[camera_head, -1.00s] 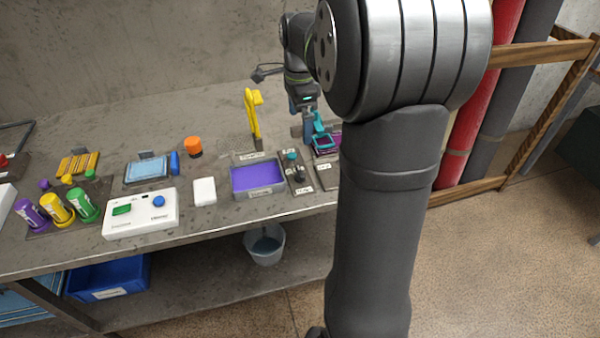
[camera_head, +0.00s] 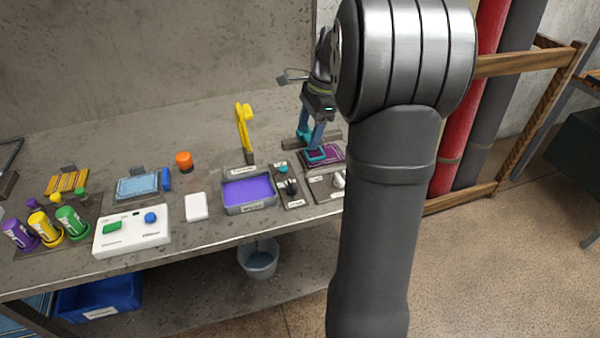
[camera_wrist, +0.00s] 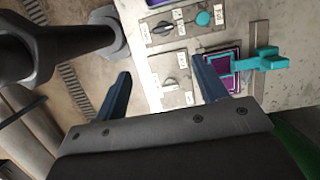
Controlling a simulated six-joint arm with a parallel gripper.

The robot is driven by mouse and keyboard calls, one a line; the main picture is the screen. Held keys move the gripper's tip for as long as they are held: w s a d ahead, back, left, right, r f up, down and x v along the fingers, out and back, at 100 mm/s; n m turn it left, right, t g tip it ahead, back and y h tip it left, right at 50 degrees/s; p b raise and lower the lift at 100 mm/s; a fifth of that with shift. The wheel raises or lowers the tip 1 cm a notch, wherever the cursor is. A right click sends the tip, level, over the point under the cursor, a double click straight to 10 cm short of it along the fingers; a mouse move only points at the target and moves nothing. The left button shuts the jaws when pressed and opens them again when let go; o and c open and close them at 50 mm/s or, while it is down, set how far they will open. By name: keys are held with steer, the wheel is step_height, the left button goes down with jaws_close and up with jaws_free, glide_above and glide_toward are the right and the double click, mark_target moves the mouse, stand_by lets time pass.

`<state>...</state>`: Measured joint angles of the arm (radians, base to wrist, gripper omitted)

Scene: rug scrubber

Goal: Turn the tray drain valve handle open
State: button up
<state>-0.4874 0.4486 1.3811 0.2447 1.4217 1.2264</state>
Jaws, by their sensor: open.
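The purple-filled grey tray (camera_head: 228,200) sits near the table's front edge. Right of it is a panel (camera_head: 294,203) with a teal knob (camera_head: 283,169) and a dark lever-like handle (camera_head: 291,187). In the wrist view they are the teal knob (camera_wrist: 203,18) and the lever (camera_wrist: 163,28). A second panel (camera_head: 322,191) has a pale grey knob (camera_head: 338,180), seen as a knob (camera_wrist: 170,84) in the wrist view. I cannot read which label names the drain valve. My gripper (camera_head: 311,137) is open and empty; in the wrist view its fingers (camera_wrist: 163,86) are wide apart, above the panels.
A teal-handled tool (camera_wrist: 265,60) lies on a purple patch (camera_wrist: 236,56) close to my right finger. A bucket (camera_head: 259,262) stands below the table edge. Bottles and a white control box (camera_head: 133,238) are left.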

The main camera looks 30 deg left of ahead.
steer(key=w+d+y, duration=0.1)
steer(key=w+d, duration=0.1)
glide_toward(292, 184)
steer(key=shift+g, duration=0.4)
steer(key=x, duration=0.8)
steer(key=shift+w+f, duration=0.15)
steer(key=shift+f, duration=0.2)
steer(key=shift+c, duration=0.3)
steer(key=c, duration=0.9)
